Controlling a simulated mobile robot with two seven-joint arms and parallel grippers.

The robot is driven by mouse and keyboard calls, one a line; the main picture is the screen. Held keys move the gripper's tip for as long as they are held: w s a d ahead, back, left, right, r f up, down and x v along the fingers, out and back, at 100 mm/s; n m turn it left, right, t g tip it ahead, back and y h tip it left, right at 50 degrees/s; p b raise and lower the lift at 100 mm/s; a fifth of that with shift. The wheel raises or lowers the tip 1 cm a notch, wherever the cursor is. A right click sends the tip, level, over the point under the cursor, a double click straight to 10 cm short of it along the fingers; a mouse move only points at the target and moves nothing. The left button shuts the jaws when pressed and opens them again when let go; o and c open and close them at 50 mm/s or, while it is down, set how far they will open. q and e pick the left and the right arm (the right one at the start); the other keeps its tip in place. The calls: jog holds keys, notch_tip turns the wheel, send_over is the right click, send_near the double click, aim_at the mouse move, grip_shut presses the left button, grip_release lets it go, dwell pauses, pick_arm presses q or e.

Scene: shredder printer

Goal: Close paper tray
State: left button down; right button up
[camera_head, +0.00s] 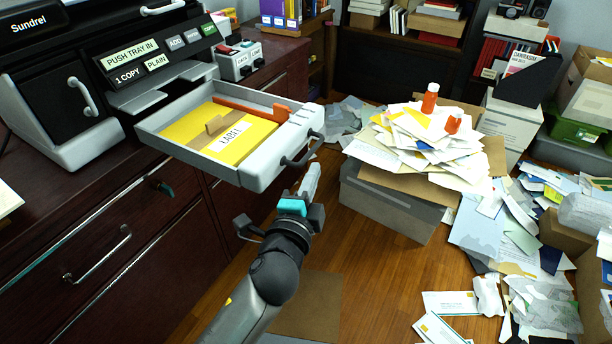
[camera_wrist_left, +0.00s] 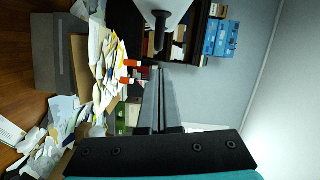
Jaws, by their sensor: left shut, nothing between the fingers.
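The paper tray (camera_head: 262,182) is light grey and pulled well out of the dark printer (camera_head: 50,45), jutting over the cabinet edge. It holds yellow paper with a "LABEL" tag (camera_head: 231,138), a tan divider and an orange guide (camera_head: 238,106). Its dark handle (camera_head: 303,154) is on its front. The printer panel (camera_head: 129,53) reads "PUSH TRAY IN". My left gripper (camera_head: 314,174) is shut and empty, just in front of and below the handle; I cannot tell whether they touch. In the left wrist view, its fingers (camera_wrist_left: 161,95) are together, with the handle (camera_wrist_left: 161,32) above. My right gripper is not in view.
A grey box (camera_head: 390,205) heaped with papers stands right of the tray. Papers and envelopes (camera_head: 449,304) litter the floor at right. Cabinet drawers with metal handles (camera_head: 97,254) lie below the tray. A small button box (camera_head: 239,62) sits behind it.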

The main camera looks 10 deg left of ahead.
pick_arm(q)
jog(key=shift+w+a+f, duration=0.15)
jog(key=shift+w+a, duration=0.05)
jog(key=shift+a, duration=0.45)
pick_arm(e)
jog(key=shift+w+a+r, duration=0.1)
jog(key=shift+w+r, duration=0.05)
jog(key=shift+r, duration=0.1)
pick_arm(q)
jog(key=shift+a, duration=0.1)
